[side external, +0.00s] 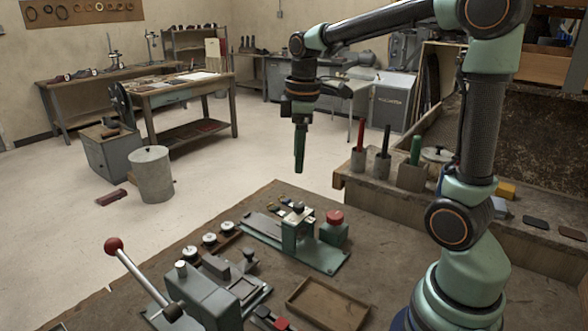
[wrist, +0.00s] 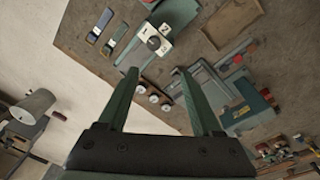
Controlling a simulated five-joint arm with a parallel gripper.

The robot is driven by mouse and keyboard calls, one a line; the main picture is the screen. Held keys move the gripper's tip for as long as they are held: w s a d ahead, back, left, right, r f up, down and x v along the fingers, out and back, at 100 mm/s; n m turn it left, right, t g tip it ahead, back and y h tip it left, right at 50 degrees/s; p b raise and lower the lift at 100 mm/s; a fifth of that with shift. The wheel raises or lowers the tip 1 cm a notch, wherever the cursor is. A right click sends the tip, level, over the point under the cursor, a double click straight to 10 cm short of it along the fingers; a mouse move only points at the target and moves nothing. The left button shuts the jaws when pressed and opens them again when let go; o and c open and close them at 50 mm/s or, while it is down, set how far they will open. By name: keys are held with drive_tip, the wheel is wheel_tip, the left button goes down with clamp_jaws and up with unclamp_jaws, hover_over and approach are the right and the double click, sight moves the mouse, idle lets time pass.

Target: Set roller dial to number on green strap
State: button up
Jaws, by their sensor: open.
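My gripper (side external: 299,170) hangs open and empty, fingers pointing down, in the air above the far side of the bench. The wrist view shows its two green fingers (wrist: 155,71) spread apart. Between and beyond them is a white numbered dial block (wrist: 152,41) with a 1 and a 2 showing, on a green machine. In the side view this green machine (side external: 297,232) stands on the bench below my gripper. Two straps lie beside it in the wrist view, a greenish one (wrist: 117,35) and a darker blue-grey one (wrist: 99,25). Any number on them is too small to read.
A red knob (side external: 335,217) sits on the green machine's right side. A grey lever press with a red ball handle (side external: 114,245) stands at front left. Several white-topped spools (side external: 210,239) lie between. An empty wooden tray (side external: 327,303) is in front. Tool holders (side external: 383,168) stand at right.

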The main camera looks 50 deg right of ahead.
sight(299, 204)
drive_tip(key=shift+n+g, duration=0.5)
drive_tip(key=shift+n, duration=0.3)
drive_tip(key=f, duration=0.4)
drive_tip(key=w+d+f, duration=0.1)
drive_tip(key=f, duration=0.4)
drive_tip(key=d+f, duration=0.1)
drive_tip(key=f, duration=0.3)
drive_tip(key=shift+w+f, duration=0.15)
drive_tip(key=shift+f, duration=0.05)
clamp_jaws()
